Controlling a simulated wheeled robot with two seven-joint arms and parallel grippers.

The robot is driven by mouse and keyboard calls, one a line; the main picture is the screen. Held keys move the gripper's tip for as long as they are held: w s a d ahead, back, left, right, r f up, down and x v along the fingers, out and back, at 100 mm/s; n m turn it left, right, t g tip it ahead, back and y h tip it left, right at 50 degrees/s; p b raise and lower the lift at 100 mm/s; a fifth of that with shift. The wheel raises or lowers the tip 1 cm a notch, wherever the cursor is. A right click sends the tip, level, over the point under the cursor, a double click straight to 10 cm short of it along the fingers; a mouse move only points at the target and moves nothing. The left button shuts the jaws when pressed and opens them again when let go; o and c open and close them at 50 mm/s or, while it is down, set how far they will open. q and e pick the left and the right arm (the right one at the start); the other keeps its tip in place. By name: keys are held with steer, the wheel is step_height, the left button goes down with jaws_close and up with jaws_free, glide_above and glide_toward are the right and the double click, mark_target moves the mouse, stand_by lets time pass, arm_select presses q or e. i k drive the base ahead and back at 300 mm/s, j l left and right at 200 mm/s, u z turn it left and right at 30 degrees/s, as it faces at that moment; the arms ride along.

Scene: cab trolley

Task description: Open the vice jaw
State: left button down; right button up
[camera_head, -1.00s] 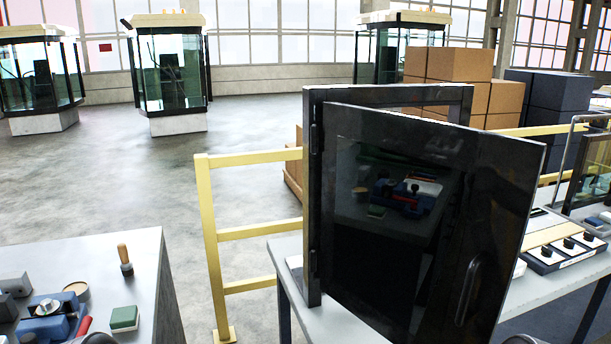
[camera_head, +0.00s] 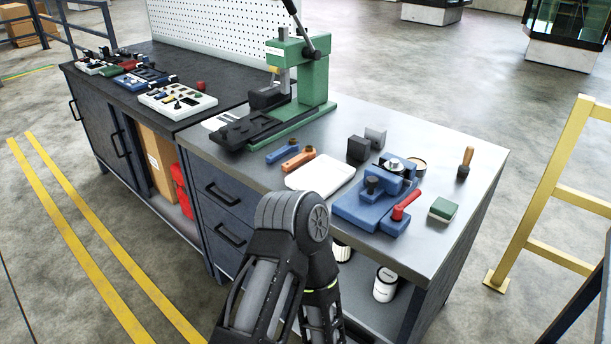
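A blue vice (camera_head: 350,208) sits on the grey workbench top (camera_head: 450,160), right of the middle of the view. It has a red-handled lever (camera_head: 403,206) at its front right, a dark knob (camera_head: 372,184) and a round metal part (camera_head: 395,165) on top. I cannot tell how far its jaw is open. One of my arms rises from the bottom middle with its bent joint in front of the bench, left of the vice and apart from it. Neither of my grippers shows in this view.
A green press (camera_head: 310,75) stands behind left. Near the vice are a white tray (camera_head: 320,173), a dark block (camera_head: 358,149), a grey block (camera_head: 376,136), a green-topped block (camera_head: 443,209) and a wooden-handled tool (camera_head: 465,162). A yellow rail (camera_head: 555,165) stands right of the bench.

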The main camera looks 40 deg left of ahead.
mark_target(377, 183)
steer(key=u, duration=0.8)
steer(key=j+z, duration=0.15)
steer(key=z, duration=0.2)
steer(key=k, duration=0.05)
